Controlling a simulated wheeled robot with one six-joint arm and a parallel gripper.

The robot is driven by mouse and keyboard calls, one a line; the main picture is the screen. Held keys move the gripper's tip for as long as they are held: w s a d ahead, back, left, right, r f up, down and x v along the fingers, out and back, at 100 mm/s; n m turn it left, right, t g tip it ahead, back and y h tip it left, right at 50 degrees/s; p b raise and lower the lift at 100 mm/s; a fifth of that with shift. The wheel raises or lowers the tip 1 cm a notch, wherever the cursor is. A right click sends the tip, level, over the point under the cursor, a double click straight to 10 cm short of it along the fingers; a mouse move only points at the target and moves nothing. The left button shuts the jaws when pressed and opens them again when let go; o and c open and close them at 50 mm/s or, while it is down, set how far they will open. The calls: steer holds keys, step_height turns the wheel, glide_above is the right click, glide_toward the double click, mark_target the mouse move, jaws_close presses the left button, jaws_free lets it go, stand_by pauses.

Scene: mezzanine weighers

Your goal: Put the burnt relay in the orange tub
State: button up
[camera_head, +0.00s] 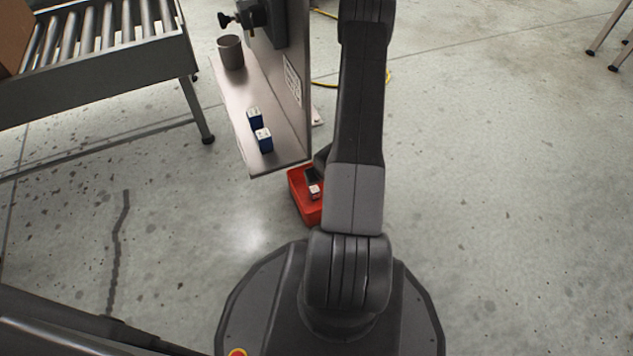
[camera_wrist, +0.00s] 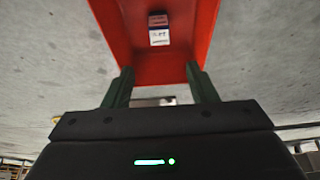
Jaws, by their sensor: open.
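An orange-red tub (camera_head: 303,205) stands on the floor below the shelf end, partly hidden by my arm in the head view. It also fills the upper middle of the wrist view (camera_wrist: 120,32). A small relay (camera_head: 314,190) with a pale marked face lies inside the tub; it shows in the wrist view (camera_wrist: 159,37) with a dark blue part. I cannot tell whether it is burnt. My gripper (camera_wrist: 161,72) is open and empty at the tub's near edge, with the relay beyond the fingertips. In the head view my arm hides most of the gripper.
A metal shelf (camera_head: 277,158) holds two blue relays (camera_head: 264,140) (camera_head: 254,117) and a grey-brown cup (camera_head: 230,52). A roller conveyor (camera_head: 100,70) stands at left. A yellow cable (camera_head: 388,78) lies behind my arm.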

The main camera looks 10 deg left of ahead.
steer(key=shift+v, duration=1.25)
